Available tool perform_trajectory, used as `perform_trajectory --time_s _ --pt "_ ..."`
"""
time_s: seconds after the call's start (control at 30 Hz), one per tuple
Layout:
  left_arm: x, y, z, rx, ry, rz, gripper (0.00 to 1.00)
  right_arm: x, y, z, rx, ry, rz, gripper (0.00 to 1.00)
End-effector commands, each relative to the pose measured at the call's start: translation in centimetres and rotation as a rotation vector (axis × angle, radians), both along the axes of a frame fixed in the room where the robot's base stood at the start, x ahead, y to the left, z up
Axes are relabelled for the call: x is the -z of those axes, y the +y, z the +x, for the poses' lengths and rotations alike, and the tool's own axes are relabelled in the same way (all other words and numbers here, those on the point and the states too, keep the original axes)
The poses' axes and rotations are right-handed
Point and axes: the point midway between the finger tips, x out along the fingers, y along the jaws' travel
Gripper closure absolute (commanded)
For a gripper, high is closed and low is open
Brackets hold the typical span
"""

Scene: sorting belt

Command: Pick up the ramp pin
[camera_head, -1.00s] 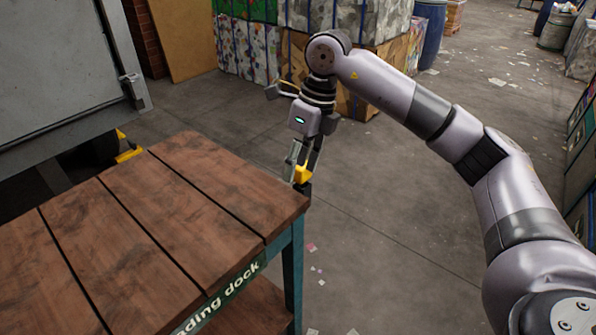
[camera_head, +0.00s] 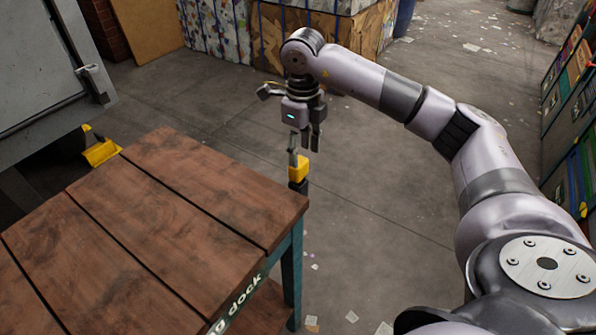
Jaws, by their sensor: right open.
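A small yellow block with a black lower part (camera_head: 298,170) shows at the far right corner of the wooden table; it may be the ramp pin, but I cannot be sure. My right gripper (camera_head: 304,151) points down just above it, with its fingers apart. One finger reaches down to the yellow block's top in the picture; I cannot tell if they touch. The table corner hides what is under the black part. My left gripper is out of view.
The wooden table (camera_head: 185,205), marked "dock" on its edge, fills the lower left. A yellow block (camera_head: 101,152) lies on the floor by a grey vehicle or container (camera_head: 45,75). Bales (camera_head: 325,38) stand behind. Shelves (camera_head: 575,110) line the right. The middle floor is open, with paper scraps.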

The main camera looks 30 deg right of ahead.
Motion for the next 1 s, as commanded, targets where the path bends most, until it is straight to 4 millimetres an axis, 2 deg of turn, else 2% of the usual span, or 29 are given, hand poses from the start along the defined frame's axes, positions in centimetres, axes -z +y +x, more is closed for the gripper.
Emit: perform_trajectory --time_s 0.13,0.33,0.53,0.7,0.93,1.0 --pt "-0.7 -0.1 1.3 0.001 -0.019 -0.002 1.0 2.2 0.0 0.0 0.001 0.002 0.0 0.53" --pt "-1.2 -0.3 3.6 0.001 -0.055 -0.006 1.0 3.5 0.1 0.1 0.001 0.001 0.0 0.53" --pt "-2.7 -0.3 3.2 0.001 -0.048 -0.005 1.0 6.1 0.5 0.7 0.0 0.003 0.001 0.53" --pt "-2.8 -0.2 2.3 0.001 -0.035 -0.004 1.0 8.1 0.5 0.7 0.001 0.0 0.001 0.53" --pt "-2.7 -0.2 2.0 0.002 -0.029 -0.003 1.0 8.4 0.5 0.7 0.0 -0.002 0.001 0.53" --pt "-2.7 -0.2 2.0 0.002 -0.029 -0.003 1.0 8.4 0.5 0.7 0.0 -0.002 0.001 0.57"
